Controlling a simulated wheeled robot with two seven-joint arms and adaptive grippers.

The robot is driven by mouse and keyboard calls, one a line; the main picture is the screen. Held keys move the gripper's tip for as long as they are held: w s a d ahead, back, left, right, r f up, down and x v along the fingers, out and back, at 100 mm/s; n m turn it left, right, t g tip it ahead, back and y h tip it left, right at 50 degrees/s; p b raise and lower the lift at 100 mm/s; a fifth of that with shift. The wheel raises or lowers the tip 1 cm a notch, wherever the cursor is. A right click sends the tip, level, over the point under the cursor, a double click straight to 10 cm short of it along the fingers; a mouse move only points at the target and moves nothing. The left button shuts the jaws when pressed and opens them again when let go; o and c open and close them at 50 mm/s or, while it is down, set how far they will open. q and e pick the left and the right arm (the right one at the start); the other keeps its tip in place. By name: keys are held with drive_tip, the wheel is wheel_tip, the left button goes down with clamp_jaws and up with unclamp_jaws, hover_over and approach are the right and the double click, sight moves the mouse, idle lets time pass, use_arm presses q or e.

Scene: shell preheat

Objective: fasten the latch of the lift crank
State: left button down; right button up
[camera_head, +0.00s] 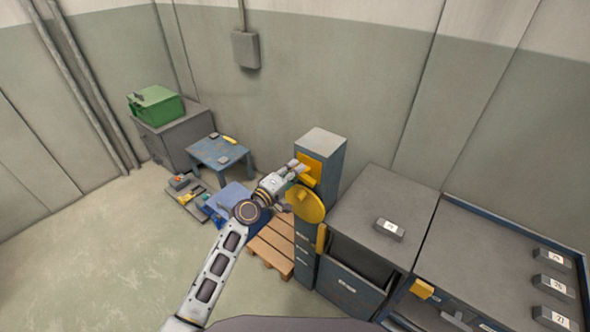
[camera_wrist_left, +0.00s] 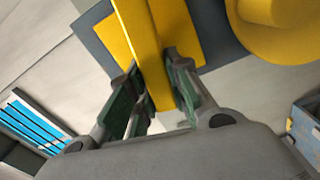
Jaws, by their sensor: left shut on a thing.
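The lift crank's blue-grey post (camera_head: 323,146) stands right of centre in the head view. On its face are a yellow plate (camera_head: 312,163) and, below it, a round yellow disc (camera_head: 306,205). In the left wrist view the disc (camera_wrist_left: 280,28) is at the upper right. A long yellow latch bar (camera_wrist_left: 143,38) runs in front of the yellow plate (camera_wrist_left: 182,30). My left gripper (camera_head: 297,170) is at the plate, just above the disc. In the left wrist view its green-padded fingers (camera_wrist_left: 152,82) are shut on the latch bar, one on each side. My right gripper is not in view.
A grey cabinet (camera_head: 375,205) stands right of the post, with a small labelled block (camera_head: 389,229) on top. A wooden pallet (camera_head: 272,246) lies on the floor left of the post. A blue table (camera_head: 219,152) and a green box (camera_head: 156,105) are farther left. Floor at left is clear.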

use_arm(q)
drive_tip(key=shift+f+n, duration=0.3)
drive_tip(key=shift+n, duration=0.7)
drive_tip(key=c, duration=1.3)
unclamp_jaws()
drive_tip(key=shift+v, duration=6.05)
drive_tip(key=shift+w, duration=0.1)
